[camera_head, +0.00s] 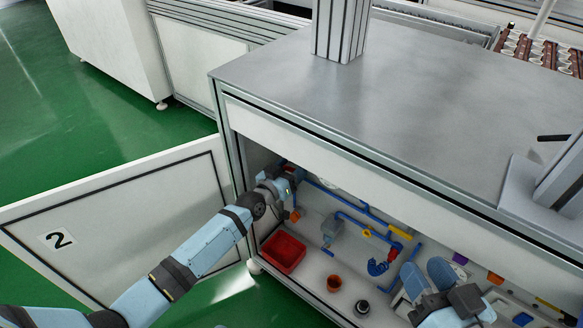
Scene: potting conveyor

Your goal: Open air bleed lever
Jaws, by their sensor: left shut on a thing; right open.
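My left gripper (291,178) reaches into the open cabinet at its upper left corner. It is shut on a small part at the end of the blue pipework (325,193). This part appears to be the air bleed lever; the gripper hides most of it, so its angle cannot be told. My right gripper (427,276) is open, with its two blue fingers apart and nothing seen between them.
The cabinet door (120,215) marked 2 stands open at the left. The grey worktop (400,100) overhangs the opening. Small parts lie at the right.

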